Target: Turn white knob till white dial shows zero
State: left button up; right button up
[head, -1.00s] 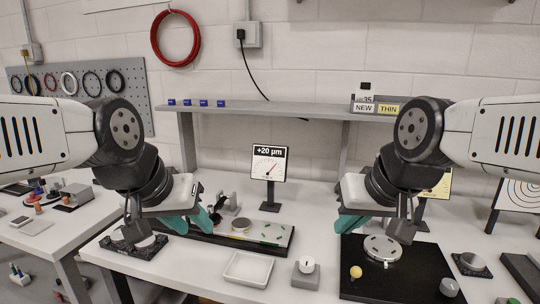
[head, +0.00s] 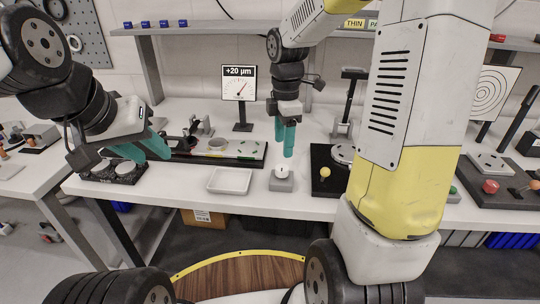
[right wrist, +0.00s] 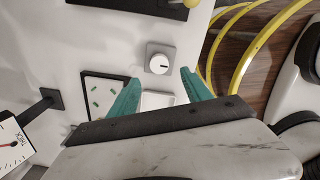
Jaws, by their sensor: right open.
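The white dial (head: 239,83) stands on a post at the back of the table and reads "+20 µm". Its red needle leans up and right. The white knob (head: 283,170) sits on a small grey block near the table's front edge. In the right wrist view the knob (right wrist: 159,63) shows a short dark mark, and part of the dial (right wrist: 12,142) shows at lower left. My right gripper (head: 286,154) points down just above the knob, open and empty; the knob lies ahead between its fingertips (right wrist: 160,77). My left gripper (head: 153,160) is open at the left, away from the knob.
A white tray (head: 230,190) lies left of the knob, with a long fixture plate (head: 250,151) behind it. A black board with a yellow ball knob (head: 325,171) is to the right. A shelf (head: 210,29) runs above the back.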

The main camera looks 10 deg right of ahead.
aim_at(282, 167)
jog(key=shift+w+a+f+n, duration=0.15)
jog(key=shift+f+n, duration=0.25)
jog(key=shift+f, duration=0.3)
notch_tip(282, 167, down, 7)
jog(key=shift+f, duration=0.1)
jog(key=shift+c, duration=0.3)
grip_shut()
jog(key=shift+m, duration=0.4)
